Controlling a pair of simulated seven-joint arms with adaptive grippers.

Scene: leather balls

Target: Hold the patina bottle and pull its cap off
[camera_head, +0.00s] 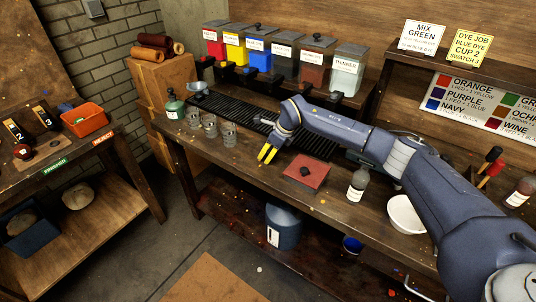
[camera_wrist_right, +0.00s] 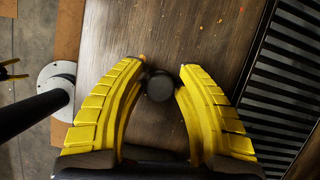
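A dark grey bottle (camera_head: 357,185) with a white label stands upright near the table's front edge, below my right forearm. Its label is too small to read, so I cannot confirm it is the patina bottle. Its narrow top is dark, and I cannot tell whether a cap is on it. My right gripper (camera_head: 267,154) is well left of that bottle, above the table near its front edge. In the right wrist view its yellow fingers (camera_wrist_right: 162,70) close in on a small dark round cap (camera_wrist_right: 160,87). No bottle shows below the cap. My left gripper is not in the head view.
Several glass jars (camera_head: 210,126) and a green bottle (camera_head: 175,105) stand at the left. A white bowl (camera_head: 405,214) is right of the bottle. A black slatted rack (camera_head: 245,112) lies behind.

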